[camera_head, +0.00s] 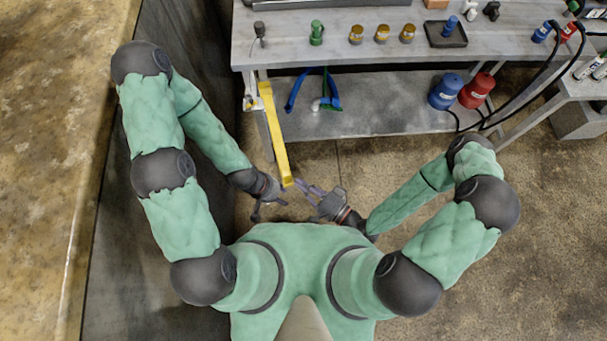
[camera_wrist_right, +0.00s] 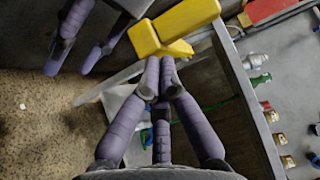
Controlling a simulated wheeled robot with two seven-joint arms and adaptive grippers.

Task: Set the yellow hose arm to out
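The yellow hose arm (camera_head: 274,135) sticks out from the left end of the workbench toward me, with its near end low between my two grippers. In the right wrist view its yellow end (camera_wrist_right: 175,28) lies just beyond the fingertips. My right gripper (camera_head: 303,187) is just right of that end. Its fingertips (camera_wrist_right: 160,65) are drawn together with nothing seen between them; whether they touch the arm I cannot tell. My left gripper (camera_head: 269,206) is just left of and below the end, fingers spread and empty; its fingers (camera_wrist_right: 85,40) also show in the right wrist view.
The workbench (camera_head: 290,55) holds a green bottle (camera_head: 317,33), several amber jars (camera_head: 382,33) and a black tray (camera_head: 445,34). Blue (camera_head: 445,92) and red (camera_head: 476,91) containers stand on the lower shelf. A dark wall stands close on the left; open floor lies to the right.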

